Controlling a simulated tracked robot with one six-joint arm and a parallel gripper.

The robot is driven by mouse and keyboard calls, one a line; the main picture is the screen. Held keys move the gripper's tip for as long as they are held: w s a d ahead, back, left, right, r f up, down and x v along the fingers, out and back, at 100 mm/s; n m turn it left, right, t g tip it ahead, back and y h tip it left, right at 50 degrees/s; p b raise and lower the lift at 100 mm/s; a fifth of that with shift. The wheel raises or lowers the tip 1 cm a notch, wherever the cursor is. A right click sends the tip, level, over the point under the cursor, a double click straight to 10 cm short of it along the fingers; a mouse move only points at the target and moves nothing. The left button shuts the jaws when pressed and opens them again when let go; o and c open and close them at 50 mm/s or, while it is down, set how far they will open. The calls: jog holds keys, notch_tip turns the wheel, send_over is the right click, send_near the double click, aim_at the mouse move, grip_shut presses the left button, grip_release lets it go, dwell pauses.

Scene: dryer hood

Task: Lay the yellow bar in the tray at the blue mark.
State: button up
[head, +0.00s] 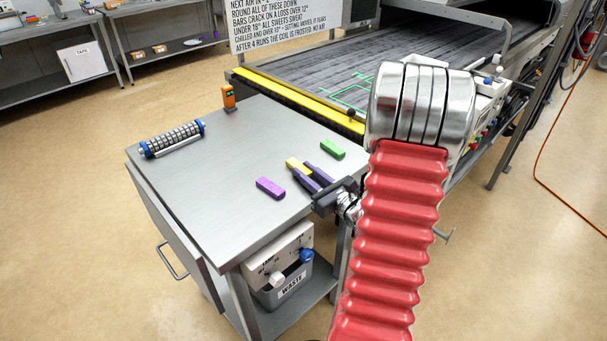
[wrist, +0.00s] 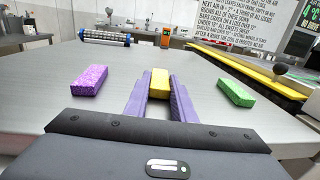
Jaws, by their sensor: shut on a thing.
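The yellow bar (head: 293,163) is on or just above the grey steel table (head: 215,165); I cannot tell if it touches the top. My gripper (head: 306,173) has its purple fingers shut on the bar. In the wrist view the yellow bar (wrist: 160,84) sits between the far ends of the fingers (wrist: 160,90), its near part between them. A white edge (head: 425,60) shows behind my arm; I cannot tell if it is a tray. No tray with a blue mark can be made out.
A purple bar (head: 270,188) lies left of my gripper and a green bar (head: 332,149) right. A blue-ended roller (head: 172,139) and an orange device (head: 228,96) stand farther back. A conveyor (head: 345,70) with a yellow edge adjoins the table. The table's left half is mostly clear.

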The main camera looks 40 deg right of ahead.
jog(key=shift+f, duration=0.15)
jog(key=o, duration=1.1)
jog(key=shift+c, duration=0.2)
jog(key=shift+f, duration=0.1)
